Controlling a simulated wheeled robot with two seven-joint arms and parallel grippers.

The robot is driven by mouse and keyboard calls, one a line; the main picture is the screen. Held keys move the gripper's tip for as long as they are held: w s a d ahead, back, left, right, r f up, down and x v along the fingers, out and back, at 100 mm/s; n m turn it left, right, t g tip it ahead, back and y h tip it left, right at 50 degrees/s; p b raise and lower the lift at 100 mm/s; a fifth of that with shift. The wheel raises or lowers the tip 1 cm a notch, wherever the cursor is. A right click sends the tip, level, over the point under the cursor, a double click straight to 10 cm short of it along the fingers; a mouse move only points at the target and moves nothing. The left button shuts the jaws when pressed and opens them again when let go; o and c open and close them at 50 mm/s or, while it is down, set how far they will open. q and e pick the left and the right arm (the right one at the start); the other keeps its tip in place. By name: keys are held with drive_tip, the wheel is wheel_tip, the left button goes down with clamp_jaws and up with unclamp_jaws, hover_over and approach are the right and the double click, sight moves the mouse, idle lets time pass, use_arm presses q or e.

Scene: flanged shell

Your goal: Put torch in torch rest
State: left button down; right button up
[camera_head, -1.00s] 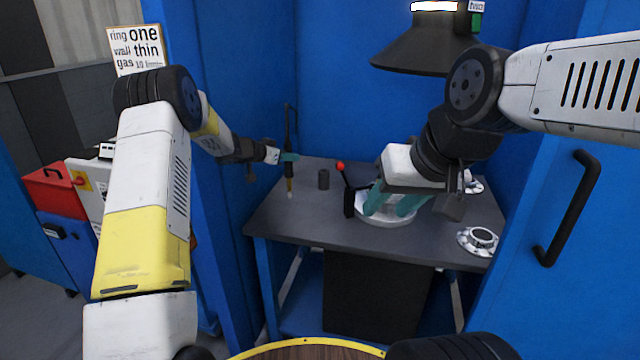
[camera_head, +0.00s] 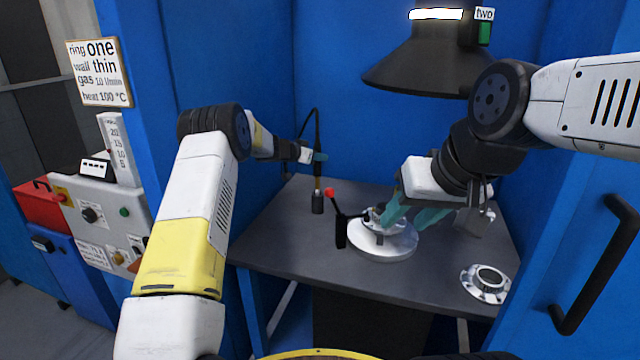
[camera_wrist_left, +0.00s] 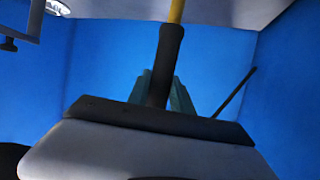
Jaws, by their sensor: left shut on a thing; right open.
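My left gripper (camera_head: 318,157), with teal fingers, is shut on the torch (camera_head: 318,172), a slim dark handle with a copper-coloured lower end and a black hose. The torch is upright, lower end down. In the left wrist view the torch (camera_wrist_left: 170,50) stands between the teal fingers (camera_wrist_left: 160,92), its yellowish end at the top edge. The torch rest (camera_head: 317,203), a small dark cylinder on the bench, is directly below the torch's lower end in the head view. I cannot tell whether the end is inside it. My right gripper (camera_head: 412,215) is open at the flanged part (camera_head: 385,220).
The flanged part sits on a white round turntable (camera_head: 375,250). A red-knobbed lever (camera_head: 331,193) stands right beside the rest. Another flange (camera_head: 487,282) lies at the bench's (camera_head: 300,255) right. A dark hood (camera_head: 425,65) hangs above. Blue walls close the sides.

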sight(315, 172)
use_arm(q)
drive_tip(key=shift+f, duration=3.2)
drive_tip(key=c, duration=1.1)
unclamp_jaws()
drive_tip(key=shift+f, duration=0.1)
drive_tip(key=shift+c, duration=0.2)
